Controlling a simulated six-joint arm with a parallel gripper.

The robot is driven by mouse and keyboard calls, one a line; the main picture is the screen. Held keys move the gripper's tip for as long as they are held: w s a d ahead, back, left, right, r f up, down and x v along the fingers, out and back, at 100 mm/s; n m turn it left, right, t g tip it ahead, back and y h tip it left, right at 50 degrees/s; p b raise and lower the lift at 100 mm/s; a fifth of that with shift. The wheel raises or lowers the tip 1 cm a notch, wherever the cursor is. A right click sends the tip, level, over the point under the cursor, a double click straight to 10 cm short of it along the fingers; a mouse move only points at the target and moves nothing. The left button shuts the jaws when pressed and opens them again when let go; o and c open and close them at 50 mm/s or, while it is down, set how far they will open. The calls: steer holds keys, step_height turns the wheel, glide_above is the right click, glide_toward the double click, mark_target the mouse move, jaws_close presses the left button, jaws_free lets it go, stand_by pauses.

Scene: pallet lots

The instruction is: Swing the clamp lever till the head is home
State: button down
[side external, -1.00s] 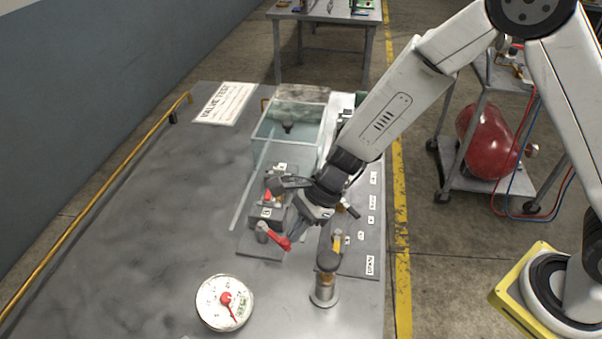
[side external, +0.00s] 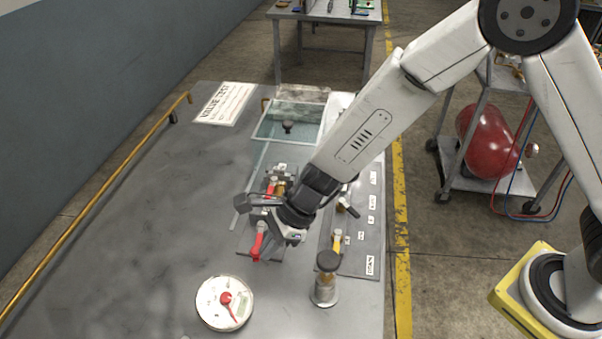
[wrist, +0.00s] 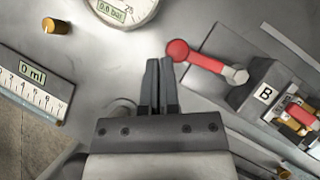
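The red clamp lever (side external: 259,241) points toward the table's front in the side view. In the wrist view the lever (wrist: 205,60) runs from a grey hex pivot to a round red knob, beside the clamp block marked B (wrist: 252,92). The clamp's head cannot be made out clearly. My gripper (wrist: 158,62) has its two fingers together with nothing visible between them. Its tips are just left of the knob, very close to it; I cannot tell whether they touch. In the side view my gripper (side external: 267,259) is low beside the lever, and my wrist hides part of the fixture.
A round dial gauge (side external: 224,302) lies in front, and a capped cylinder (side external: 325,284) stands to the right. A clear tank (side external: 289,121) is behind the fixture. A yellow-handled valve (side external: 337,240) is on the right-hand plate.

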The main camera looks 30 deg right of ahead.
steer(key=shift+w+a, duration=0.15)
steer(key=shift+a, duration=0.35)
steer(key=shift+w+d, duration=0.1)
steer(key=shift+w, duration=0.05)
stand_by(0.3)
steer(key=shift+w+d, duration=0.35)
steer(key=shift+d, duration=0.15)
steer(key=shift+s+d+r, duration=0.1)
steer(key=shift+d, duration=0.05)
steer(key=s+d+r, duration=0.5)
steer(key=s+r, duration=0.2)
steer(key=r, duration=0.2)
steer(key=shift+s+d+r, duration=0.15)
steer(key=shift+d+r, duration=0.05)
steer(key=shift+d, duration=0.15)
stand_by(0.5)
